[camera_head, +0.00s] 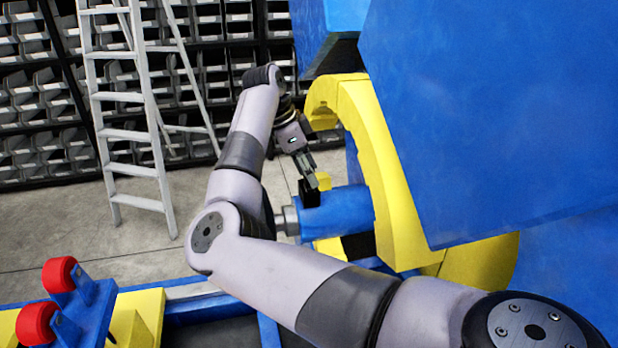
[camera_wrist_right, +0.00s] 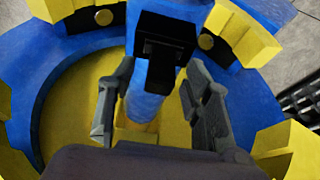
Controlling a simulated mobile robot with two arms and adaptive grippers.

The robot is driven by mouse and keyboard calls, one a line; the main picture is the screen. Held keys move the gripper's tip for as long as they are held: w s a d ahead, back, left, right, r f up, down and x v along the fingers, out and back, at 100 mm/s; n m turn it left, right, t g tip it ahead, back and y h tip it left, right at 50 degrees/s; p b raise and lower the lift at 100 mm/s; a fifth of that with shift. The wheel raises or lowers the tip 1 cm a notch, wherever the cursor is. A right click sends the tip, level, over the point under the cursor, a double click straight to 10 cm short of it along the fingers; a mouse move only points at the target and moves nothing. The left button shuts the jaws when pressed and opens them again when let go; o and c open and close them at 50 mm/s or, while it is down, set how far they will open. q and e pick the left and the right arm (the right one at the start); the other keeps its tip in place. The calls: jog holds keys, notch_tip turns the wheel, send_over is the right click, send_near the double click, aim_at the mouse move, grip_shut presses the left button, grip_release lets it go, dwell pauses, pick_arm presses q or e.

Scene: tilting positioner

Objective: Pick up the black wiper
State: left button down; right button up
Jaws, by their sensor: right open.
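The black wiper (camera_head: 309,192) looks like a small dark block on top of a blue cylinder (camera_head: 340,209) in the head view. In the right wrist view a black, squared piece (camera_wrist_right: 165,38), which looks like the wiper, sits at the upper middle over the blue cylinder (camera_wrist_right: 145,105). My right gripper (camera_head: 308,168) is just above the wiper in the head view. In the right wrist view its fingers (camera_wrist_right: 158,85) are spread apart with nothing gripped, and the black piece lies ahead between and beyond them. My left gripper is not in view.
A yellow ring (camera_head: 385,170) and a large blue panel (camera_head: 480,110) stand close on the right. Red rollers (camera_head: 60,274) on a blue bracket are at lower left. A ladder (camera_head: 128,100) and bin shelves (camera_head: 40,120) stand behind open floor (camera_head: 80,230).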

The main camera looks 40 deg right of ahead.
jog(key=shift+s+d+f, duration=0.1)
jog(key=shift+d+f, duration=0.05)
jog(key=shift+f, duration=0.15)
jog(key=shift+c, duration=0.4)
jog(key=shift+c, duration=0.6)
grip_shut()
